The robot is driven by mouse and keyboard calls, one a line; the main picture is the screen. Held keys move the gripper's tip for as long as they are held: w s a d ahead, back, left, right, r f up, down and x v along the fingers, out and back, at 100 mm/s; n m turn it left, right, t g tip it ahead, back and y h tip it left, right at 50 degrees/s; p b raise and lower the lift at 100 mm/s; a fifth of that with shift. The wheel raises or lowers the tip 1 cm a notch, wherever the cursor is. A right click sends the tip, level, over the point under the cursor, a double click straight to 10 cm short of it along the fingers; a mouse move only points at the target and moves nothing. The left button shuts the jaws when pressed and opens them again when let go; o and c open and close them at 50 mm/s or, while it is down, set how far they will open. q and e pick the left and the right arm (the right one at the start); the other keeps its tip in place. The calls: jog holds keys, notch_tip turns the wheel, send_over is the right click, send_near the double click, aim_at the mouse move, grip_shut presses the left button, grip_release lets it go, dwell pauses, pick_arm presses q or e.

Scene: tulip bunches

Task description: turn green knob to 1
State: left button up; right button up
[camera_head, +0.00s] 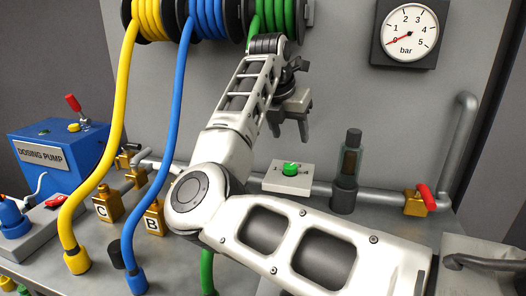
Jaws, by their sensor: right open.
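The green knob (290,168) sits on top of a small pale box with dark markings, just right of the middle in the head view. A "1" shows at the left of the box's face; the other markings are too small to read surely. My right gripper (304,137) is above the knob and slightly to its right, apart from it. Its jaws are open and point down, with nothing between them. My right arm crosses the lower middle and hides part of the bench. My left gripper is not in view.
A dark cylinder with a glass part (347,172) stands right of the knob box. A red-handled brass valve (419,200) is farther right on a grey pipe. A gauge (405,33) is on the back panel. Yellow (112,110) and blue (172,120) hoses hang at left, near a blue dosing pump (62,148).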

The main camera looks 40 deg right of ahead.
aim_at(290, 166)
jog(key=shift+t+y, duration=0.3)
jog(key=x, duration=0.7)
jog(key=a+p+x, duration=0.1)
jog(key=x, duration=0.3)
jog(key=shift+w+d+f, duration=0.1)
jog(key=shift+w+f, duration=0.1)
jog(key=shift+w, duration=0.1)
jog(key=c, duration=1)
